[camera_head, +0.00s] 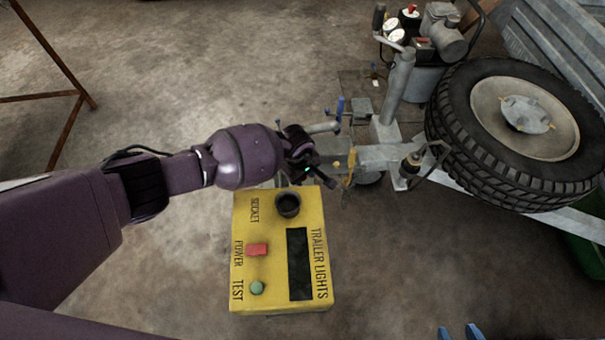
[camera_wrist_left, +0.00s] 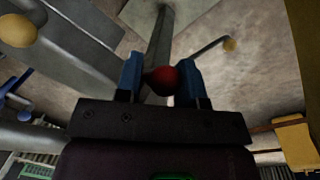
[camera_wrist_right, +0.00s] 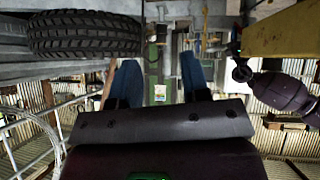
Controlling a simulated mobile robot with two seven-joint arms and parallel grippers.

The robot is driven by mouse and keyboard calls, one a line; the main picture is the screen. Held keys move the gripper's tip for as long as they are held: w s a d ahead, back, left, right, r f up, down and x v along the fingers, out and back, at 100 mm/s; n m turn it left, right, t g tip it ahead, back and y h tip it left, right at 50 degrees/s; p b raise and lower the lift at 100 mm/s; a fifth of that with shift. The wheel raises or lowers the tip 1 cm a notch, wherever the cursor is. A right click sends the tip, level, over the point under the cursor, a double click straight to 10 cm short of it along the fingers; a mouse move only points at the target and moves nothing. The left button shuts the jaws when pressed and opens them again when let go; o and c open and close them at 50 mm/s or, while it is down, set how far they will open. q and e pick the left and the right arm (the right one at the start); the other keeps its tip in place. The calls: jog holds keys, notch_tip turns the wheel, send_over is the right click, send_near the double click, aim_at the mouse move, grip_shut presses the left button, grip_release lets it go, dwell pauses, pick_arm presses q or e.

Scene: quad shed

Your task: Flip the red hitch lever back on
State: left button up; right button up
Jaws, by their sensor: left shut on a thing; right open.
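The red hitch lever shows in the left wrist view as a red ball knob (camera_wrist_left: 164,79) on a grey shaft (camera_wrist_left: 161,35). My left gripper (camera_wrist_left: 158,82) has its blue fingers on both sides of the knob and is shut on it. In the head view my left gripper (camera_head: 312,163) is at the trailer hitch, just above the yellow box; it hides the knob there. The grey hitch coupler (camera_head: 340,155) is partly covered by it. My right gripper (camera_wrist_right: 158,85) is open and empty; its blue fingertips show at the bottom edge of the head view (camera_head: 460,332).
A yellow trailer-lights box (camera_head: 275,298) with a socket, red switch and green button stands below my left gripper. A large spare tire (camera_head: 455,125) and a grey jack post (camera_head: 398,85) are at the right. Bare concrete floor (camera_head: 200,60) is free at upper left.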

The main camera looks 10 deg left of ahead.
pick_arm(q)
grip_shut()
jog(key=shift+w+a+g+b, duration=0.1)
jog(key=shift+w+g+b, duration=0.05)
jog(key=shift+g+b, duration=0.35)
jog(key=shift+w+a+r+g+b, duration=0.1)
jog(key=shift+w+r+g+b, duration=0.15)
jog(key=shift+g+b, duration=0.3)
jog(key=shift+w+r+g+h+b, duration=0.25)
jog(key=shift+w+g+h+b, duration=0.2)
jog(key=shift+g+b, duration=0.6)
jog(key=shift+w+a+r+g, duration=0.1)
jog(key=shift+w+g, duration=0.05)
jog(key=shift+g, duration=0.15)
jog(key=shift+w+r+g+b, duration=0.25)
jog(key=shift+r+g+b, duration=0.15)
jog(key=shift+b, duration=0.25)
jog(key=shift+w+r, duration=0.1)
jog(key=shift+r, duration=0.2)
pick_arm(e)
jog(key=shift+w+a+f+n+t, duration=0.3)
jog(key=shift+w+f+t, duration=0.2)
jog(key=shift+w+t, duration=0.1)
jog(key=shift+s, duration=0.1)
